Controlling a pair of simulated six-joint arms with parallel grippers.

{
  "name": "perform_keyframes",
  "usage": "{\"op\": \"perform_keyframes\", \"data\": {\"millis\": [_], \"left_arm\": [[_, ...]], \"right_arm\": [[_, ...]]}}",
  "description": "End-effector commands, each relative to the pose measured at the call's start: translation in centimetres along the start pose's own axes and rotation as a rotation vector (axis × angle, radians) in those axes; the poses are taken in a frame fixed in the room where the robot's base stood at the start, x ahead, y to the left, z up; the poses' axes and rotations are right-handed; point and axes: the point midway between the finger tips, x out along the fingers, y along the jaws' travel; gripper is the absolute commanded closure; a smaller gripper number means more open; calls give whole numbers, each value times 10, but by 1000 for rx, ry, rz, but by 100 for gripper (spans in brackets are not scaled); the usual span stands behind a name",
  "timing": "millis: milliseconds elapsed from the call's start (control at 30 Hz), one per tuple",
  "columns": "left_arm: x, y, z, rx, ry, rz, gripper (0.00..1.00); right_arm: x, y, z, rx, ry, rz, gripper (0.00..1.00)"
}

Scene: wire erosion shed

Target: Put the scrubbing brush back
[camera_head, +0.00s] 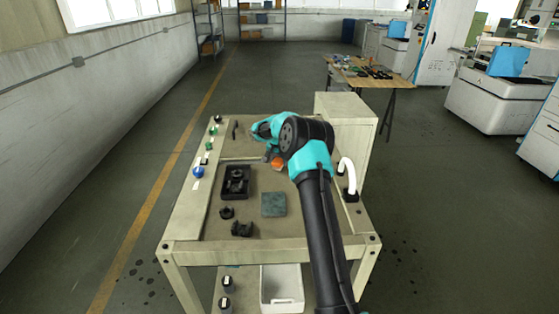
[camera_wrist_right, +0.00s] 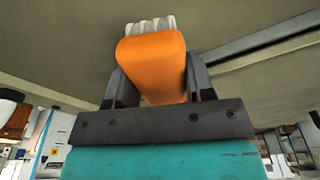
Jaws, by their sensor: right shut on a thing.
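The scrubbing brush has an orange body (camera_wrist_right: 152,65) and pale bristles (camera_wrist_right: 150,26). In the right wrist view it sits between the two dark fingers of my right gripper (camera_wrist_right: 160,82), which is shut on it. In the head view the orange brush (camera_head: 278,163) shows only in part, beneath my teal and black wrist, over the far part of the bench (camera_head: 222,250). Its bristles point away from the gripper, towards a drab flat surface. I cannot tell whether they touch it. My left gripper is not in view.
A black tray with a part in it (camera_head: 226,193), a grey-green block (camera_head: 273,204) and dark parts (camera_head: 241,229) lie nearer on the bench. A blue knob (camera_head: 198,172) is at the left. A white curved pipe (camera_head: 348,172) stands at the right. A white bin (camera_head: 282,290) is below.

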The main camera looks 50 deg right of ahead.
Motion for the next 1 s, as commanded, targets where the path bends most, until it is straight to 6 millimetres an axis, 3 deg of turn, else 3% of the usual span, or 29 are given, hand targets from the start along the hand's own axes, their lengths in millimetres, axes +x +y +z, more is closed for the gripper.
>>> {"op": "perform_keyframes", "data": {"millis": [467,500,700,1000], "left_arm": [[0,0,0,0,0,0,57],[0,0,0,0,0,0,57],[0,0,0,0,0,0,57],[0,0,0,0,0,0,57]], "right_arm": [[9,0,1,0,0,0,74],[9,0,1,0,0,0,49],[9,0,1,0,0,0,30],[8,0,1,0,0,0,26]]}}
